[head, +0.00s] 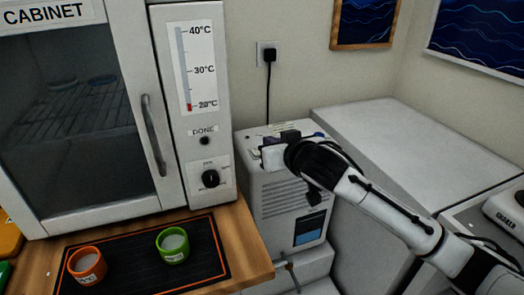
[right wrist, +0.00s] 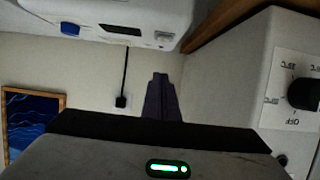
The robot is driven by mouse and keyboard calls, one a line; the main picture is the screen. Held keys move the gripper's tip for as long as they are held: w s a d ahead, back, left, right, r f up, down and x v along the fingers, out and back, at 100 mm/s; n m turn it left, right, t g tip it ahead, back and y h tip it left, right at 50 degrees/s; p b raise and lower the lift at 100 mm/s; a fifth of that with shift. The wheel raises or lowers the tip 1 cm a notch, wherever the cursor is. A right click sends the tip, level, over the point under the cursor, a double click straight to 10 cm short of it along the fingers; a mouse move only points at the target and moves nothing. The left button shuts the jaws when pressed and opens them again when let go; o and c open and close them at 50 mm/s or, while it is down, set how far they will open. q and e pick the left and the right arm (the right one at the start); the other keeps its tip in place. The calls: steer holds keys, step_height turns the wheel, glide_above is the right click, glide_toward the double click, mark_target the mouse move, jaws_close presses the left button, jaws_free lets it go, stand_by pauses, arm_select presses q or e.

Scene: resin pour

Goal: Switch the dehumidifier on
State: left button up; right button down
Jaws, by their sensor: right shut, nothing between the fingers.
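The dehumidifier (head: 285,205) is a white box with a slotted front and a blue-and-dark label, standing on the floor side right of the wooden worktop. My right gripper (head: 290,136) is over its top and hides part of it. In the right wrist view, which appears upside down, the dehumidifier's top (right wrist: 100,14) shows a blue part (right wrist: 70,29), a dark slot (right wrist: 120,30) and a small pale switch-like part (right wrist: 163,38). The right fingers (right wrist: 160,95) are together and empty, with a gap in the picture to that part. Contact cannot be told. My left gripper is out of view.
The cabinet (head: 75,115) with a dark window and a fan knob (head: 210,179) stands left. Orange (head: 87,265) and green (head: 173,245) cups sit on a dark mat. A plug (head: 269,55) is in the wall socket. A pale surface (head: 400,140) lies right.

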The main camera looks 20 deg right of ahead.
steer(key=x, duration=0.7)
steer(key=shift+w+f, duration=0.1)
steer(key=shift+w, duration=0.3)
step_height(320, 180, down, 3)
steer(key=shift+s+r, duration=0.1)
steer(key=shift+s, duration=0.05)
steer(key=shift+s+f, duration=0.1)
steer(key=shift+f, duration=0.6)
